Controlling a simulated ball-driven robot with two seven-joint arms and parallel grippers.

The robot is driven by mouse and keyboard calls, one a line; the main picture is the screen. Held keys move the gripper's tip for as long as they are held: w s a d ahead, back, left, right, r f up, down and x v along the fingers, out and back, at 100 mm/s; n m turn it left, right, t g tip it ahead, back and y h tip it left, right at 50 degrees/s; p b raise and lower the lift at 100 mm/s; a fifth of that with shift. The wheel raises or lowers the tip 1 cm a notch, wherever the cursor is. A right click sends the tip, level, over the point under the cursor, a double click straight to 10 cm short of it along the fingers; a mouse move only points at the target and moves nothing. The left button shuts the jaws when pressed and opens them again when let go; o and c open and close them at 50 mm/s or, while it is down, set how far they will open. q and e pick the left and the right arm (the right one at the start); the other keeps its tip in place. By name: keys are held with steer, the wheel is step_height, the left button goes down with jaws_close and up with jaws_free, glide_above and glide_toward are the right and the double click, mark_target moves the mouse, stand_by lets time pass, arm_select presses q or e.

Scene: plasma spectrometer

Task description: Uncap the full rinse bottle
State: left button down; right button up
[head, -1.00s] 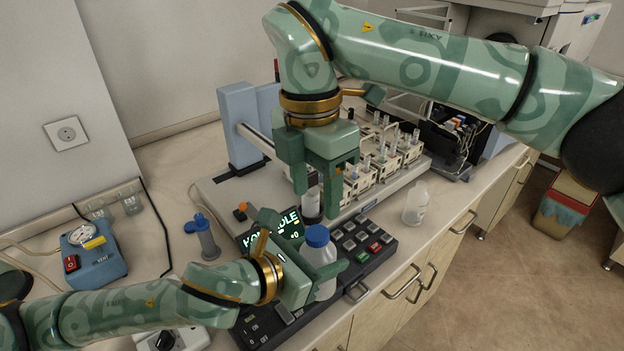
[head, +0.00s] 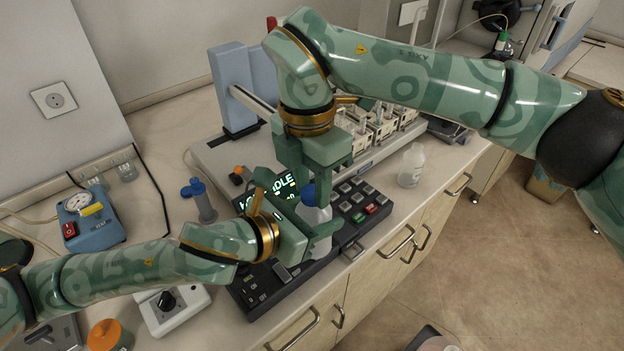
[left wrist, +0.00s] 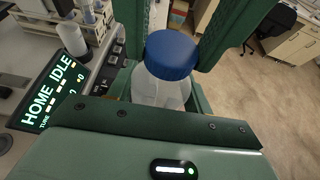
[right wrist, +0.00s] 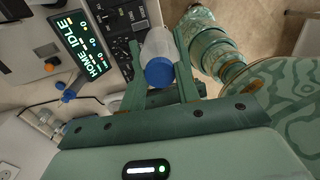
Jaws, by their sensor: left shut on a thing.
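The rinse bottle, translucent white with a blue cap, is upright. In the head view its body (head: 320,240) is between the fingers of my left gripper (head: 322,232), which is shut on it. The blue cap (head: 310,194) is on top and also shows in the left wrist view (left wrist: 171,55). My right gripper (head: 322,180) is right above, pointing down. In the right wrist view its fingers (right wrist: 160,85) are open on either side of the blue cap (right wrist: 160,73), with gaps visible. The bottle's underside is hidden in the head view.
The spectrometer's black keypad panel (head: 352,210) with a lit display (head: 270,200) lies beneath and behind the bottle. An uncapped clear bottle (head: 411,166) stands to the right. A blue pump box (head: 92,221) and a white knob box (head: 172,303) are at left.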

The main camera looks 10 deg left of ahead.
steer(key=n, duration=0.3)
steer(key=shift+n, duration=0.3)
steer(key=shift+c, duration=0.2)
steer(key=n, duration=0.5)
steer(key=shift+n, duration=0.4)
steer(key=o, duration=1.1)
